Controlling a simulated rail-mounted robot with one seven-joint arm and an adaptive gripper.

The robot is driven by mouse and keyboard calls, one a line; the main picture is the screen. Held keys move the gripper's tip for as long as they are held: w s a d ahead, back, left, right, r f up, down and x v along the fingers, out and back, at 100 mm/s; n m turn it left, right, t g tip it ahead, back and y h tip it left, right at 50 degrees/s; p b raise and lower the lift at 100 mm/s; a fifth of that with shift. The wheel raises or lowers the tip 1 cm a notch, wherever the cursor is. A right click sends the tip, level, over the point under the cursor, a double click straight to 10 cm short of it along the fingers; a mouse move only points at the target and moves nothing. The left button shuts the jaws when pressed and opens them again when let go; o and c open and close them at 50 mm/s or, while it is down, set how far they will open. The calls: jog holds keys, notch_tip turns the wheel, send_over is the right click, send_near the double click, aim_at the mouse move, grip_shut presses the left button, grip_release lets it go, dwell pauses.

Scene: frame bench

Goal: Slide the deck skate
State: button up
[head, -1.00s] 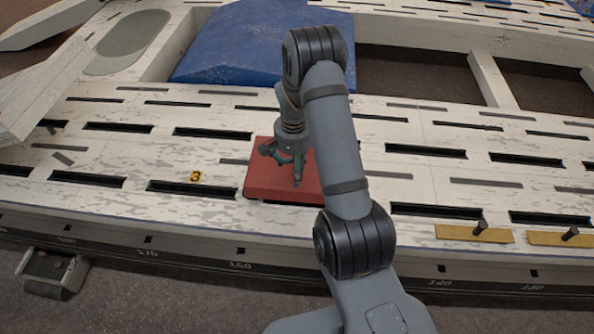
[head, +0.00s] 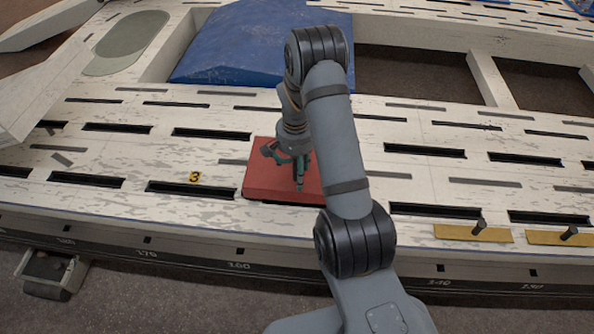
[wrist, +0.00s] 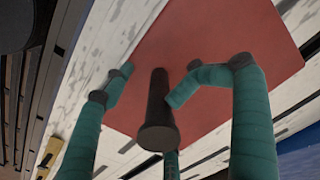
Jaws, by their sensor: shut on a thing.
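The deck skate is a flat red plate (head: 262,180) lying on the pale slotted deck; my arm hides its right side. In the wrist view the red plate (wrist: 225,35) fills the upper middle, and a dark round-ended post (wrist: 158,125) stands up from it. My gripper (head: 295,172) is low over the plate, with its teal jointed fingers bent in around the post. In the wrist view my gripper (wrist: 152,88) is shut on this post, though contact at each finger is hard to see.
A yellow marker "3" (head: 195,177) sits left of the skate. Long dark slots run along the deck (head: 130,203). Two yellow strips with dark pegs (head: 473,233) lie at the right front edge. A blue block (head: 255,45) stands behind. Large openings lie at the back right.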

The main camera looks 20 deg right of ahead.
jog(key=shift+s+d+f, duration=0.1)
jog(key=shift+s+d, duration=0.15)
jog(key=shift+d, duration=0.25)
jog(key=shift+a, duration=0.3)
jog(key=shift+r+p, duration=1.2)
jog(key=shift+r, duration=0.3)
jog(key=shift+w+a+r+p, duration=0.1)
jog(key=shift+w+r+p, duration=0.05)
jog(key=shift+r+p, duration=1.9)
jog(key=shift+w+a+r+p, duration=0.1)
jog(key=shift+r+p, duration=1.25)
jog(key=shift+r, duration=1.25)
jog(key=shift+f, duration=0.15)
jog(key=shift+r, duration=0.2)
notch_tip(320, 180, up, 12)
jog(key=shift+f, duration=0.25)
